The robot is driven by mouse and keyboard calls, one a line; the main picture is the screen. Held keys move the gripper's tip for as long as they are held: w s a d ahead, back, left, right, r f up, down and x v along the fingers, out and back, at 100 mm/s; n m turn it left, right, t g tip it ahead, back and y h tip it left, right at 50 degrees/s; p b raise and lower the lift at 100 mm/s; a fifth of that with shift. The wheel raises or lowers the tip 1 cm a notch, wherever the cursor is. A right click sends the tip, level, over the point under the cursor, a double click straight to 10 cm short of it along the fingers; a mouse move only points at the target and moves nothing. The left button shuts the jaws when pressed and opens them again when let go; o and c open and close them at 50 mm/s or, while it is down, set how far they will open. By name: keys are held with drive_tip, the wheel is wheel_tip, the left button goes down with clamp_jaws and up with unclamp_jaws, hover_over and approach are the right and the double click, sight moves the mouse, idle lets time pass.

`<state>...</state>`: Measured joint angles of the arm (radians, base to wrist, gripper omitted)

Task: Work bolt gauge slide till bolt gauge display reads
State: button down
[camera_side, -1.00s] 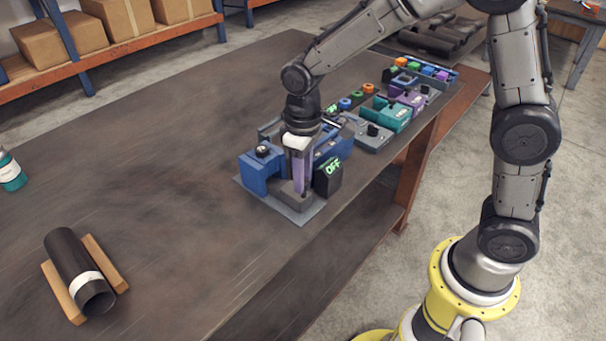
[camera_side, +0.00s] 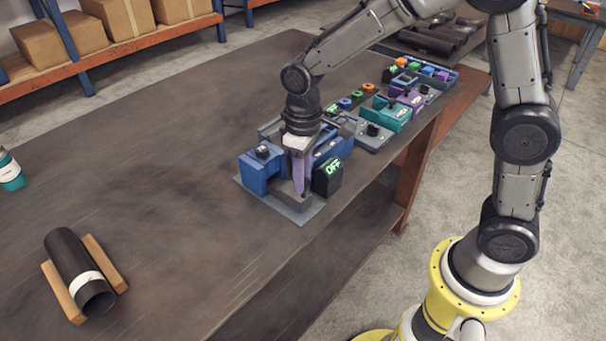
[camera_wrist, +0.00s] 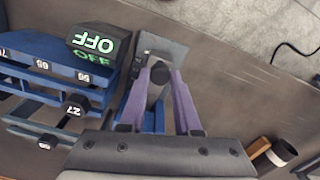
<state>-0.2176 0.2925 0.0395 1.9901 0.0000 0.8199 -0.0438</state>
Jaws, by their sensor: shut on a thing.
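A blue fixture (camera_side: 258,176) stands on a grey plate (camera_side: 297,214) on the bench. A dark display (camera_side: 327,178) at its right reads OFF in green; it also shows, upside down, in the wrist view (camera_wrist: 93,42). My gripper (camera_side: 302,190) points down over the plate beside the display. In the wrist view, its purple fingers (camera_wrist: 160,74) are shut on a small dark part, seemingly the gauge slide (camera_wrist: 157,74). The fingers hide much of that part, and its exact shape is unclear.
Several teal, purple and grey devices (camera_side: 391,113) stand in a row behind the fixture along the bench edge. A dark pipe (camera_side: 73,262) lies between wooden strips at the front left. A teal-labelled bottle (camera_side: 10,172) stands at the far left. The bench middle is clear.

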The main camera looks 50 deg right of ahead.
idle(0.3)
drive_tip(key=shift+w, duration=1.1)
drive_tip(key=c, duration=0.6)
unclamp_jaws()
wheel_tip(320, 180, up, 14)
drive_tip(key=shift+f, duration=0.1)
